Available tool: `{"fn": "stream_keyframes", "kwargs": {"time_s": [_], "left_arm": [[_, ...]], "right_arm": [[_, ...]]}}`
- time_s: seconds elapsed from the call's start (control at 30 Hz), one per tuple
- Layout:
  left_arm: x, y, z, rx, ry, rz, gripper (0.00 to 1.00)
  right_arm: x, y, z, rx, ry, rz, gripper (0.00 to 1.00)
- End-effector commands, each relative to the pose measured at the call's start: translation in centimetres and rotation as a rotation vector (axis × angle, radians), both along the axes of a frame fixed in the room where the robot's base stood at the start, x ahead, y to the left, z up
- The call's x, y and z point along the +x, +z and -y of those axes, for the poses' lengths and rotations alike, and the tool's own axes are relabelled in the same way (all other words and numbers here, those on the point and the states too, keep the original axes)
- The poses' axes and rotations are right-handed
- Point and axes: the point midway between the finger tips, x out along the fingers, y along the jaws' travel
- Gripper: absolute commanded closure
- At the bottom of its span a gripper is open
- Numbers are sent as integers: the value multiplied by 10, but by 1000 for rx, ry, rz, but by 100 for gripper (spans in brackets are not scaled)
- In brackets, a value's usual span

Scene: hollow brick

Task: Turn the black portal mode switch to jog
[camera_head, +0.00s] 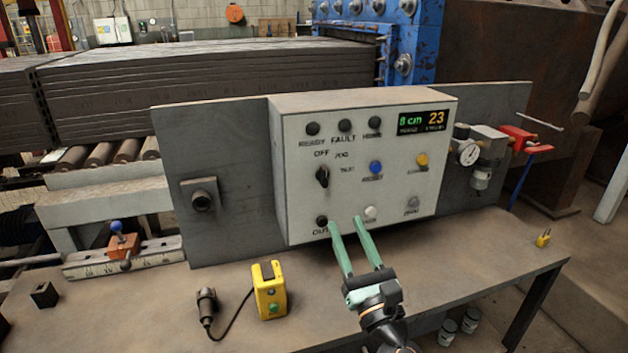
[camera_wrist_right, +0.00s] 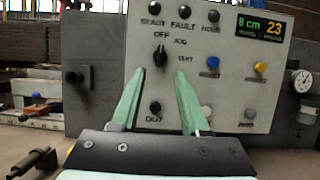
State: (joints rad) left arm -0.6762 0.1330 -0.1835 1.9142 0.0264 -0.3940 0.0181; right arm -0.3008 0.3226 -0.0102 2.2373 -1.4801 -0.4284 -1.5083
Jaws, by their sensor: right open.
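The black mode switch (camera_head: 322,176) is a knob on the front of the grey control box (camera_head: 290,225). It stands upright beneath the labels OFF and JOG, turned roughly toward OFF; a third label to its right is hard to read. In the right wrist view the knob (camera_wrist_right: 160,54) appears above and between my fingertips. My right gripper (camera_head: 346,221) has two green fingers, open and empty. In the head view its tips are below the knob, near the box's lower edge, apart from the knob. My left gripper is not in view.
The box also bears blue (camera_head: 376,168) and yellow (camera_head: 422,160) buttons, several dark lamps and a display (camera_head: 424,121). A yellow pendant (camera_head: 270,290) and a black corded handle (camera_head: 207,306) lie on the table (camera_head: 450,275). A gauge (camera_head: 469,153) is at right.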

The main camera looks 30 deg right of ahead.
Motion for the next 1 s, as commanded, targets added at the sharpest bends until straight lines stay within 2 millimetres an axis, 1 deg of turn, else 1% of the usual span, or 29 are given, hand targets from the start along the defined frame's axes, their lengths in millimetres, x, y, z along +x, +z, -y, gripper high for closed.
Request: {"fn": "stream_keyframes", "kwargs": {"time_s": [0.03,0.17,0.3,0.5,0.6,0.8,1.0], "left_arm": [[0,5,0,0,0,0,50],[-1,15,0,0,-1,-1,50],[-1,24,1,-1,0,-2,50],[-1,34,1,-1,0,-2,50],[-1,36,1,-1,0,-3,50],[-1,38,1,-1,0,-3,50],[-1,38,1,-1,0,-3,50]], "right_arm": [[5,5,1,0,0,1,55],[24,15,5,2,1,1,55],[49,25,11,2,1,2,55],[81,38,19,4,2,1,55],[93,41,22,5,2,-1,55],[106,45,25,5,3,-2,55],[107,45,25,4,4,-2,55]]}}
